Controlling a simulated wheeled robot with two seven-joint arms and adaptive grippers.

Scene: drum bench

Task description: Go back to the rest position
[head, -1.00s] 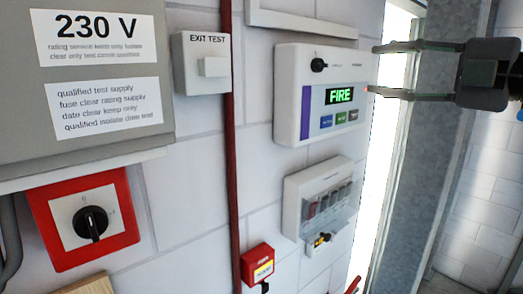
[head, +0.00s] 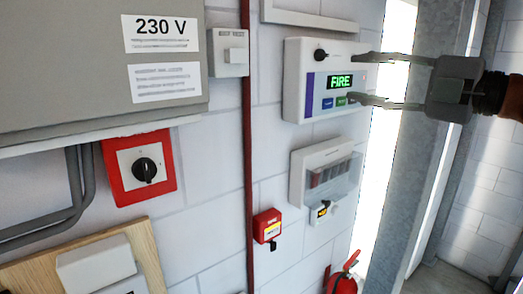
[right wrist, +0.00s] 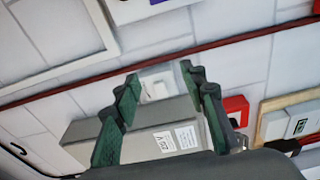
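My right gripper (head: 357,78) is open and empty at the upper right of the head view. Its two fingers point left and overlap the right part of the white panel (head: 293,85) with the green FIRE display. Whether the fingertips touch the panel cannot be told. The right wrist view also shows this gripper (right wrist: 160,82) with its fingers spread and nothing held between them. My left gripper is in neither view.
On the wall are a grey 230 V box (head: 60,95), a red-framed rotary switch (head: 112,175), a grey EXIT TEST box (head: 229,62), a clear-covered unit (head: 300,180) and a red call point (head: 268,225). A fire extinguisher (head: 343,282) stands low, near a metal column (head: 420,150).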

